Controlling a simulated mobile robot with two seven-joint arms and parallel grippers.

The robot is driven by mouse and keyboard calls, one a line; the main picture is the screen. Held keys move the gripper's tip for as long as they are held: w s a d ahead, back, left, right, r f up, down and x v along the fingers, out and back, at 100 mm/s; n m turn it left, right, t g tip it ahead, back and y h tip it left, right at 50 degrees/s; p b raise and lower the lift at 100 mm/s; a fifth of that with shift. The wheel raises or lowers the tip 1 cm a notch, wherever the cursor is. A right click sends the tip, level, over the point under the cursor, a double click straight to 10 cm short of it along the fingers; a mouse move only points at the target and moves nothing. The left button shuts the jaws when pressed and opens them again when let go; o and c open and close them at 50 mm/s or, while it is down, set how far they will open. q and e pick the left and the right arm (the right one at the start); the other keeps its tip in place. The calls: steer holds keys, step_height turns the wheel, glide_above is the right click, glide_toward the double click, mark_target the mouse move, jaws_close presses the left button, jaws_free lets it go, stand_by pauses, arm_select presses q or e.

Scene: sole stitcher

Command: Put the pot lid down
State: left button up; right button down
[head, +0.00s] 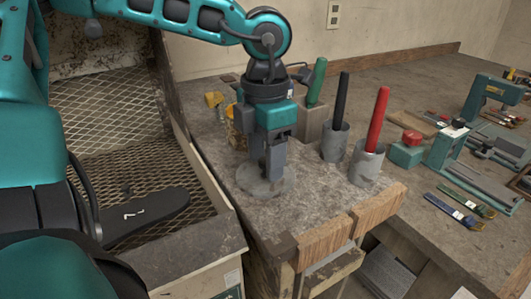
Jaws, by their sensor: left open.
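The pot lid (249,184) looks like a grey round disc and lies flat on the worn bench top, near its left edge. My left gripper (272,172) points straight down over the lid, with its fingers open around the lid's middle. The fingers hide the centre of the lid, so I cannot tell if they touch it. A yellowish pot-like thing (236,138) stands just behind and left of the gripper, partly hidden by it. My right gripper is not in view.
Holders with a green (317,82), a black (341,100) and a red handle (377,119) stand right of the gripper. A teal machine (450,140) and several tools lie farther right. The bench top (300,215) in front of the lid is clear.

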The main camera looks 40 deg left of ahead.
arm_select(q)
step_height(320, 180, up, 12)
steer(key=p, duration=0.1)
stand_by(0.8)
